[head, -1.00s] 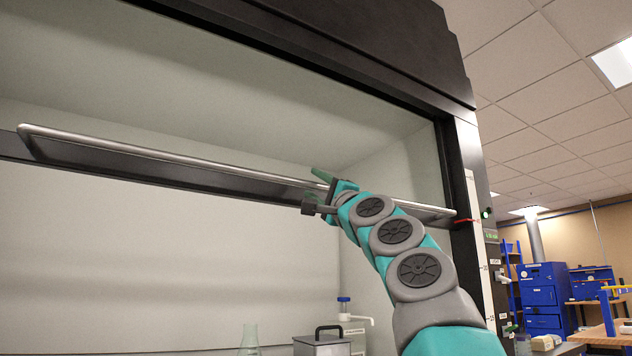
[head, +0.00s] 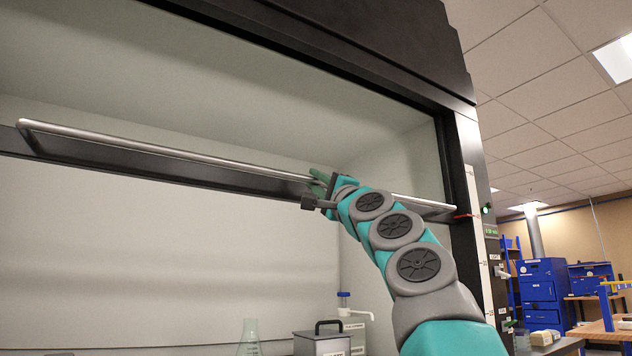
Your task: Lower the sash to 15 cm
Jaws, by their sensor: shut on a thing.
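The sash shows as a dark horizontal bottom rail (head: 150,163) with a long silver handle bar (head: 200,156) along its front. It hangs high across the fume hood opening. My gripper (head: 317,188) is at the right part of the bar and shut on the handle. My arm reaches up to it from the lower right. A red pointer (head: 466,215) at the rail's right end sits beside a pale scale strip (head: 477,240) on the hood's right post. The scale's figures are too small to read.
Inside the hood, low down, stand a glass flask (head: 249,338), a grey metal box with a black handle (head: 322,341) and a blue-capped bottle (head: 344,302). Blue cabinets (head: 541,285) and a bench stand far right. The opening below the rail is clear at left.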

